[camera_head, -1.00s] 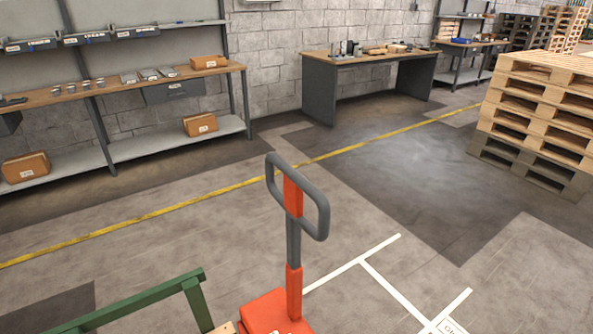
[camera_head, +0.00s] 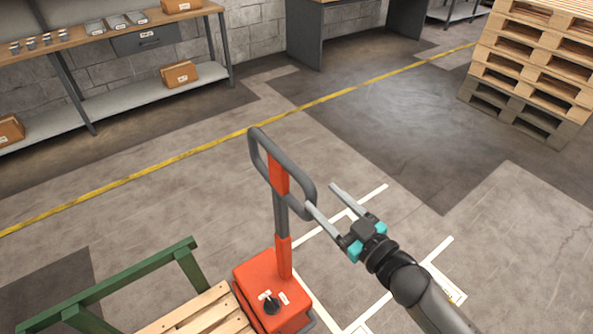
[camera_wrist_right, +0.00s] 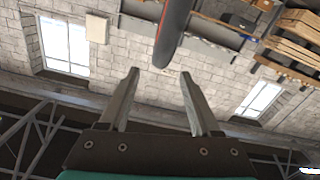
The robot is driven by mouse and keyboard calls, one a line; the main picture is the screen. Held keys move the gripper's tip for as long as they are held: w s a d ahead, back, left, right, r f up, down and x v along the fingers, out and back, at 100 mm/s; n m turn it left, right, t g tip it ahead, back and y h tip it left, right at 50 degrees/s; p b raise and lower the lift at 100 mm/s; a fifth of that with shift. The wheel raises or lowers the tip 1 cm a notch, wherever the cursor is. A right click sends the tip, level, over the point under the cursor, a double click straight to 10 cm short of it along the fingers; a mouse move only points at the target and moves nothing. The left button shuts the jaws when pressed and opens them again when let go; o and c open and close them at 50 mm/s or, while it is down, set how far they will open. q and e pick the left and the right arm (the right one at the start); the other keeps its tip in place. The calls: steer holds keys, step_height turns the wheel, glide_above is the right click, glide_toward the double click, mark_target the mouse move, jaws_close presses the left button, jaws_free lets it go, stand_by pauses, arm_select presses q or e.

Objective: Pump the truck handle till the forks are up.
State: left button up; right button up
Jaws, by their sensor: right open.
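The truck handle (camera_head: 256,160) is a dark grey loop with an orange centre piece on a grey and orange shaft. It stands nearly upright above the orange truck body (camera_head: 265,283). My right gripper (camera_head: 322,202) is open and empty, just right of the handle loop, with its fingers pointing up and left toward it. In the right wrist view, a dark grey bar with a red part (camera_wrist_right: 173,30), seemingly the handle, lies beyond the open fingertips (camera_wrist_right: 160,75), not between them. The forks are hidden. My left gripper is out of view.
A wooden pallet (camera_head: 205,312) and a green frame (camera_head: 110,285) stand at the lower left by the truck. Stacked pallets (camera_head: 530,65) stand at the upper right. A shelf bench (camera_head: 150,95) lines the wall. The floor behind the handle is clear.

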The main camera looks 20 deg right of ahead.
mark_target(297, 173)
steer(key=x, duration=1)
steer(key=shift+w, duration=0.15)
jaws_close()
